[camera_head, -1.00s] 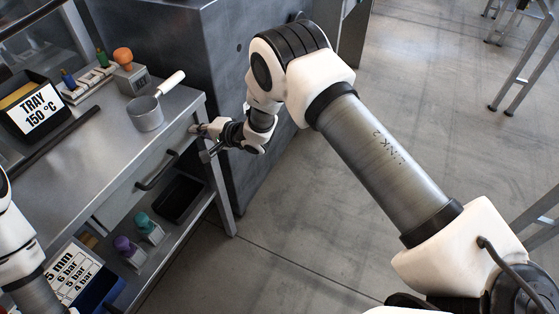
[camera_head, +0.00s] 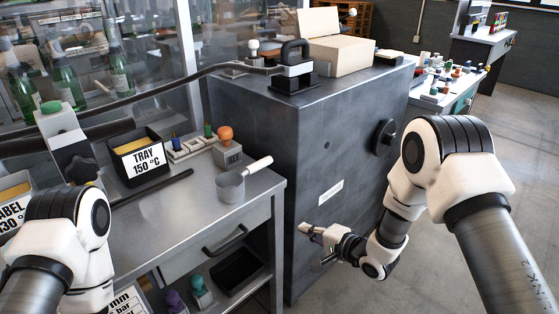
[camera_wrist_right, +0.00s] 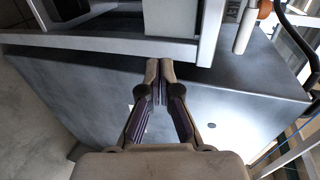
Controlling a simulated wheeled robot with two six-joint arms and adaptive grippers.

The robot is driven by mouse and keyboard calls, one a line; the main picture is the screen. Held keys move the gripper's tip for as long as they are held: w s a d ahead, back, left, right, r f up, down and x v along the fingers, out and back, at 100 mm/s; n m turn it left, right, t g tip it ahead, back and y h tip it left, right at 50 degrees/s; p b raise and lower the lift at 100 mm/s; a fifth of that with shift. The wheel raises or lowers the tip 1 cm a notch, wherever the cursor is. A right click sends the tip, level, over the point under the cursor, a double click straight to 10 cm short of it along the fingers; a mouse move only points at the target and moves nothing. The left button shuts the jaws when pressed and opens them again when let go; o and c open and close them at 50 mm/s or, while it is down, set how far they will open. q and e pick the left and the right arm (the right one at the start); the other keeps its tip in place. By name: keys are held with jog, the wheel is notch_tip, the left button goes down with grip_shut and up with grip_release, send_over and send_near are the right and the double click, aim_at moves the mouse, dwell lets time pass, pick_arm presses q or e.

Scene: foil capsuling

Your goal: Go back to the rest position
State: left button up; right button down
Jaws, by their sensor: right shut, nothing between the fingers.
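My right gripper (camera_head: 312,232) hangs in front of the dark grey cabinet, to the right of the workbench. In the right wrist view the right gripper (camera_wrist_right: 160,68) has its fingertips together with nothing between them. Its arm comes in from the right in the head view. My left arm shows at the lower left of the head view, but its gripper is out of the picture.
The metal workbench (camera_head: 150,222) carries a small saucepan (camera_head: 231,188), a black tray (camera_head: 122,168) and an orange-knobbed block (camera_head: 227,150). The dark cabinet (camera_head: 335,150) bears a cardboard box (camera_head: 342,56). Open floor (camera_head: 415,268) lies to the right.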

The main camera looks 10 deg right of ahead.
jog(key=s+d+f+m+g+h+p, duration=0.1)
jog(key=s+d+f+g+h+p, duration=0.1)
jog(key=s+f, duration=0.45)
jog(key=s+d+f+g+h+p, duration=0.2)
jog(key=s+f, duration=0.3)
jog(key=s, duration=0.3)
jog(key=s+d+f+n+g+h, duration=0.1)
jog(key=s+d+n+g, duration=0.1)
jog(key=s, duration=0.5)
jog(key=s+d+n+g+h, duration=0.2)
jog(key=s+n, duration=0.3)
jog(key=s, duration=0.3)
jog(key=s+d+f+n+g+h, duration=0.1)
jog(key=s+d+n+g+h, duration=0.1)
jog(key=s, duration=0.6)
jog(key=shift+d+f+n+g+p, duration=0.4)
jog(key=shift+d+n+g, duration=0.25)
jog(key=shift+n+g, duration=0.2)
